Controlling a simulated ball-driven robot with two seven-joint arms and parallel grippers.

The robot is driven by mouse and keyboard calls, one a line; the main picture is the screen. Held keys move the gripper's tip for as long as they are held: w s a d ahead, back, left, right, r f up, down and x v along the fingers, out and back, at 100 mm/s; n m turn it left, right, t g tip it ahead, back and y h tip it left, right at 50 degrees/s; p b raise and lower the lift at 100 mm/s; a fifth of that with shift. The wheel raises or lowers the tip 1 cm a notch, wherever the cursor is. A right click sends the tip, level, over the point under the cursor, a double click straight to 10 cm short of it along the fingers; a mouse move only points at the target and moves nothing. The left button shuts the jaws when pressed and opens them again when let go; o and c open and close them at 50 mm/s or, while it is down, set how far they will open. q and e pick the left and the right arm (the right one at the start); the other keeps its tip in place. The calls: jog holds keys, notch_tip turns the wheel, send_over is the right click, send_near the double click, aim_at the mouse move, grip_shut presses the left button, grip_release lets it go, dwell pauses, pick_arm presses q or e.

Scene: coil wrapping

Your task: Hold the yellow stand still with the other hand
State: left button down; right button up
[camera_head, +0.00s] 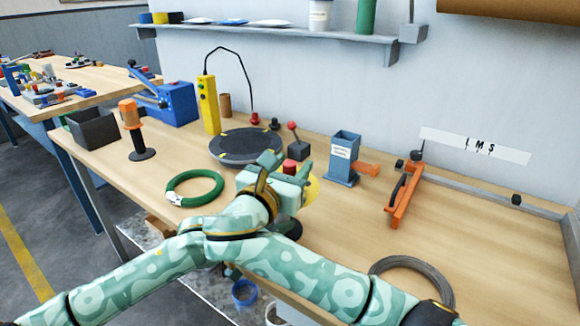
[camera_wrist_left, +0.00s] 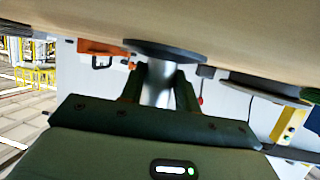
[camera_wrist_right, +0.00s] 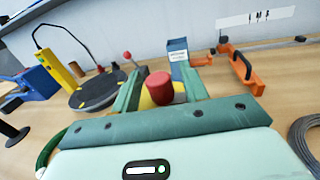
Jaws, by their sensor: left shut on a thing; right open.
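The stand has a red cylindrical top (camera_head: 290,166) and a yellow part (camera_head: 312,188), partly hidden behind my arms in the head view. Its dark round base (camera_wrist_left: 165,49) and pale grey post (camera_wrist_left: 158,88) show upside down in the left wrist view. My left gripper (camera_wrist_left: 158,92) is shut on the post just above the base. My right gripper (camera_wrist_right: 160,84) is open, with its fingers either side of the red top (camera_wrist_right: 159,87) and yellow part. Whether the right fingers touch the stand cannot be told.
Left of the stand lies a green coil (camera_head: 195,204), with a black turntable (camera_head: 235,149) behind. A blue holder (camera_head: 343,160) and an orange tool (camera_head: 402,197) stand to the right. A grey wire coil (camera_head: 432,268) lies near the front right. The bench between these is clear.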

jog(key=c, duration=0.9)
jog(key=shift+c, duration=0.2)
